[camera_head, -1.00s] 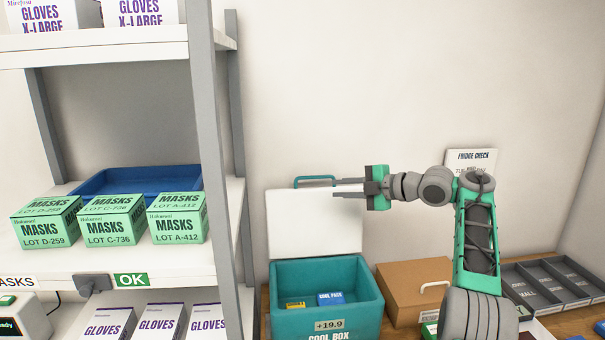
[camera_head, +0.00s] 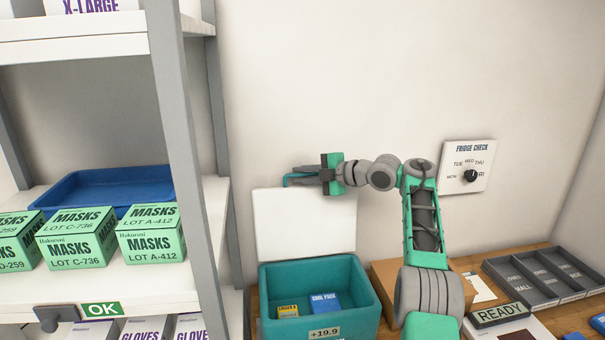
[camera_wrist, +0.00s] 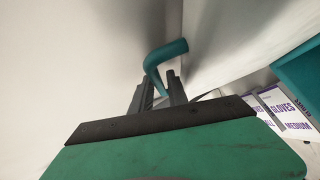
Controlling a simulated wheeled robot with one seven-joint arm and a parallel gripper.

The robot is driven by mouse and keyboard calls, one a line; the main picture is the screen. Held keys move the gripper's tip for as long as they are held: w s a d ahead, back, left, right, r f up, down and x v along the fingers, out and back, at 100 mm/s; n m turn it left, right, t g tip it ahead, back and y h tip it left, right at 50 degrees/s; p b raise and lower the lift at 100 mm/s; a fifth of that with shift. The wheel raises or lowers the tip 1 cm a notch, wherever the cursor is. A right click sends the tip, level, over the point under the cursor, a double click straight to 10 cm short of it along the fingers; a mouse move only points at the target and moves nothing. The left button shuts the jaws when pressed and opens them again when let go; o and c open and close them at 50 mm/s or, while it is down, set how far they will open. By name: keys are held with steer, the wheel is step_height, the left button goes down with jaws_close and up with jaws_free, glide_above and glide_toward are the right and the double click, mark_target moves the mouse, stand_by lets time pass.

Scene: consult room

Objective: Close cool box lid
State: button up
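The teal cool box (camera_head: 270,303) stands on the counter. Its white lid (camera_head: 305,225) is open, upright against the wall. A teal handle (camera_head: 289,180) sits at the lid's top edge and shows as a bent bar in the wrist view (camera_wrist: 165,52). My gripper (camera_head: 298,174) is at the lid's top edge, pointing left. Its dark fingers (camera_wrist: 158,82) are apart, with the handle's near end at their tips. I cannot tell whether they touch it. Inside the box lie a blue cool pack (camera_head: 326,301) and a small yellow box (camera_head: 288,311).
A shelf unit (camera_head: 180,130) with mask boxes (camera_head: 152,234) and a blue tray (camera_head: 75,191) stands left. A cardboard box (camera_head: 383,280), partly hidden by my arm, is right of the cool box. A grey divided tray (camera_head: 520,290) lies further right. The wall is close behind the lid.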

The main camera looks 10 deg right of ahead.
steer(key=shift+c, duration=0.4)
jaws_close()
stand_by(0.9)
